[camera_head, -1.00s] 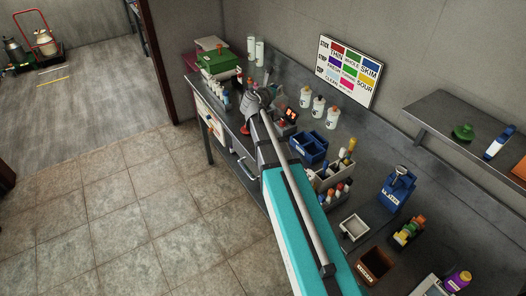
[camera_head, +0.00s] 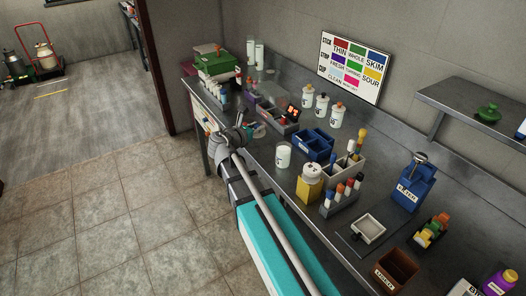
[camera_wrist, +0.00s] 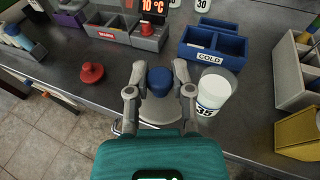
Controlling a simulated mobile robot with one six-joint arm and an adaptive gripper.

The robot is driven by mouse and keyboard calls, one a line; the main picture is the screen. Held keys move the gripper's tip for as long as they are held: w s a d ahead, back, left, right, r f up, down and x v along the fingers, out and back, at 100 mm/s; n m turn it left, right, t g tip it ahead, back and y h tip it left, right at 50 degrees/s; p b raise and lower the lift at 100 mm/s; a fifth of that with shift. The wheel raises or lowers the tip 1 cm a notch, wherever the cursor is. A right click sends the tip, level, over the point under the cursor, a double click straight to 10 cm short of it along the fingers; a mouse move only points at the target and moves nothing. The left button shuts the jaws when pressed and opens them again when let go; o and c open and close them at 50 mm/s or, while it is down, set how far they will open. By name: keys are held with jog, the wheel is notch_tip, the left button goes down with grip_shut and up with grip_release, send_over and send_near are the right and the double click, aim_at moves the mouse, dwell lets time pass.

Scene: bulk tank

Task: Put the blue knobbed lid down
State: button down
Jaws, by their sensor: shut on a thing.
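The blue knobbed lid shows in the wrist view as a dark blue knob (camera_wrist: 160,80) on a pale grey disc (camera_wrist: 158,110). My gripper (camera_wrist: 160,88) is shut on the knob, with one finger on each side. In the head view my gripper (camera_head: 238,134) is over the front part of the steel bench, and the lid cannot be made out clearly there. In the wrist view the lid is just left of a white cup marked 35 (camera_wrist: 214,92). I cannot tell whether the disc touches the bench.
A red knobbed lid (camera_wrist: 92,73) lies on the bench left of my gripper. The blue COLD bin (camera_wrist: 212,45) stands behind the cup, and a yellow container (camera_head: 309,186) stands to the right. Bare bench (camera_wrist: 115,65) lies between the red lid and my gripper.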

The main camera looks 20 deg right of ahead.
jog(key=shift+s+a+f, duration=0.2)
jog(key=shift+f, duration=0.1)
jog(key=shift+w, duration=0.1)
jog(key=w+d+f+b, duration=0.4)
jog(key=w, duration=0.4)
jog(key=b, duration=0.5)
send_over(259, 142)
jog(key=f, duration=0.5)
jog(key=shift+s+a, duration=0.1)
jog(key=shift+s, duration=0.25)
jog(key=shift+w+d+f+b, duration=0.25)
jog(key=shift+w+f+b, duration=0.2)
jog(key=shift+f+b, duration=0.4)
jog(key=shift+s+f+b, duration=0.1)
jog(key=shift+f+b, duration=1.1)
jog(key=shift+b, duration=0.1)
jog(key=shift+f, duration=0.15)
